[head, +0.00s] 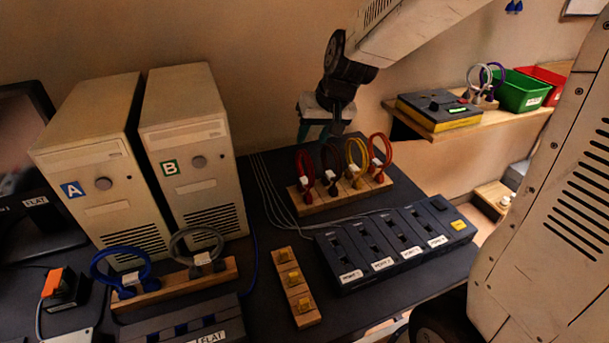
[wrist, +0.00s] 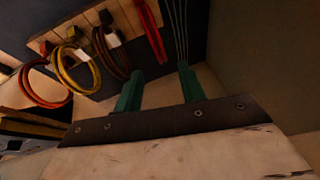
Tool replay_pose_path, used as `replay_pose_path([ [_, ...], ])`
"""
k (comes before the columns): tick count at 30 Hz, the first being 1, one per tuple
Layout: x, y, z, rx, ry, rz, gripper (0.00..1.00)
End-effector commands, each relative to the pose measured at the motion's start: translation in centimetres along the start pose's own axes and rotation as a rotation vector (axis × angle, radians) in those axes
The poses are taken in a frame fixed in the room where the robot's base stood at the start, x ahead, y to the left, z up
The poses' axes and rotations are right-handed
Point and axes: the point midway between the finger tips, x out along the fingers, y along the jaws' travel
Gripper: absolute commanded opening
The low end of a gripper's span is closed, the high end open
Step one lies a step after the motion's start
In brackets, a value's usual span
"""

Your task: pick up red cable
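A red cable (head: 305,172) hangs as an upright loop at the left end of a wooden rack (head: 330,207) on the dark table. In the wrist view the red cable (wrist: 150,30) shows near the top middle, partly cut off by the picture edge. A dark brown cable (head: 332,160), a yellow cable (head: 357,162) and an orange-red cable (head: 380,152) stand beside it on the rack. My gripper (head: 318,131) is above and behind the rack. In the wrist view its green fingers (wrist: 160,86) are apart with nothing between them; the red cable lies beyond them.
A dark block with several labelled slots (head: 395,243) lies in front of the rack. Two beige computer towers (head: 190,145) stand left. Thin grey wires (head: 270,190) run left of the rack. A small wooden strip (head: 296,288) lies in front. A wall shelf (head: 480,128) holds bins at right.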

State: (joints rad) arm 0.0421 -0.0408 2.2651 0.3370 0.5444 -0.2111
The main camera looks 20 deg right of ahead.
Motion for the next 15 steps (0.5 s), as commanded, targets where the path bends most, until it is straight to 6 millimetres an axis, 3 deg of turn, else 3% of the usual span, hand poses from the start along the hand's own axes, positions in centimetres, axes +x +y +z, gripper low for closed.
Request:
replay_pose_path([
  [15,6.6,-0.2,-0.2,0.002,-0.001,0.001,0.4],
])
